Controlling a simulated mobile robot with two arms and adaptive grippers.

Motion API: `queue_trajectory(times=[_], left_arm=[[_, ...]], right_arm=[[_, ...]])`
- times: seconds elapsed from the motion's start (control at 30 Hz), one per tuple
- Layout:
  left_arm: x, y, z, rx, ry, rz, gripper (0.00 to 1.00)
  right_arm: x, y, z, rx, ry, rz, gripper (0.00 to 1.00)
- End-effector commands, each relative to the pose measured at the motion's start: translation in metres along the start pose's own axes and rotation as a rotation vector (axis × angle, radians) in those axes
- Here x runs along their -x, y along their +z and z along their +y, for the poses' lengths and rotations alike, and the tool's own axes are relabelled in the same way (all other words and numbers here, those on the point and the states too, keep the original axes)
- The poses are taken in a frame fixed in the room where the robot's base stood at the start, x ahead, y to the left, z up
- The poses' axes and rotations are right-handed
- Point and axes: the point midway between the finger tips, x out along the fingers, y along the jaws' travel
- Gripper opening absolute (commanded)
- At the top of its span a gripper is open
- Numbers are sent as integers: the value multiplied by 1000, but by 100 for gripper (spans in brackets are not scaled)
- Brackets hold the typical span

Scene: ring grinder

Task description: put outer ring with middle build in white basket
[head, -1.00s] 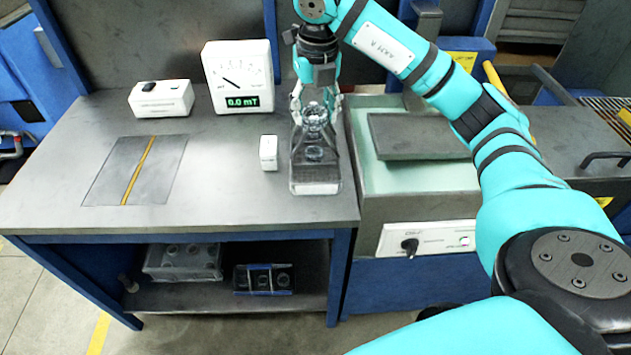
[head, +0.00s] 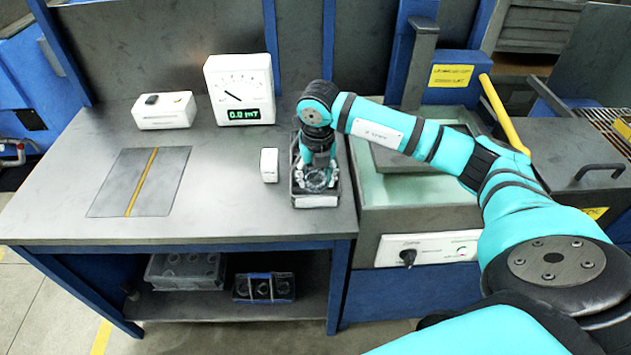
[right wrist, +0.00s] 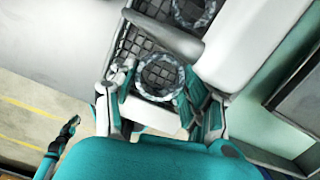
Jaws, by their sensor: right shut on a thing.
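The basket (head: 316,201) stands at the right end of the grey table, with a pale front wall and a dark mesh floor. Its pale front wall shows in the right wrist view (right wrist: 150,116). My right gripper (head: 316,176) points down inside it, shut on a shiny metal ring (right wrist: 160,76) low over the mesh. I cannot tell whether the ring touches the floor. Another ring (right wrist: 194,9) lies farther up in the basket in the wrist view. What seems to be my left gripper (right wrist: 67,130) shows small at the lower left of that view; its jaws are unclear.
A small white block (head: 269,165) stands just left of the basket. A meter (head: 238,88) and a white box (head: 163,110) stand behind. The grinder (head: 415,210) is at the right. Trays of rings (head: 186,270) sit on the lower shelf.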

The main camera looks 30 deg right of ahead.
Motion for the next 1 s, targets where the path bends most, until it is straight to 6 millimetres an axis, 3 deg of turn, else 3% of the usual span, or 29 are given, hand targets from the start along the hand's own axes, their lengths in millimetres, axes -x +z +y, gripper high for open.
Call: queue_trajectory(times=[0.2,0.53,0.57,0.6,1.0], left_arm=[[6,-1,0,0,0,0,0],[1,0,0,-1,0,-1,0],[2,0,0,-1,0,-1,0],[3,0,0,-1,0,-1,0],[3,1,0,-2,1,-2,0]], right_arm=[[-26,-4,0,1,1,1,7],[-31,-4,0,1,1,0,7],[-29,-4,0,1,1,0,52],[-29,-4,0,1,1,0,57],[-21,-2,0,0,1,-2,58]])
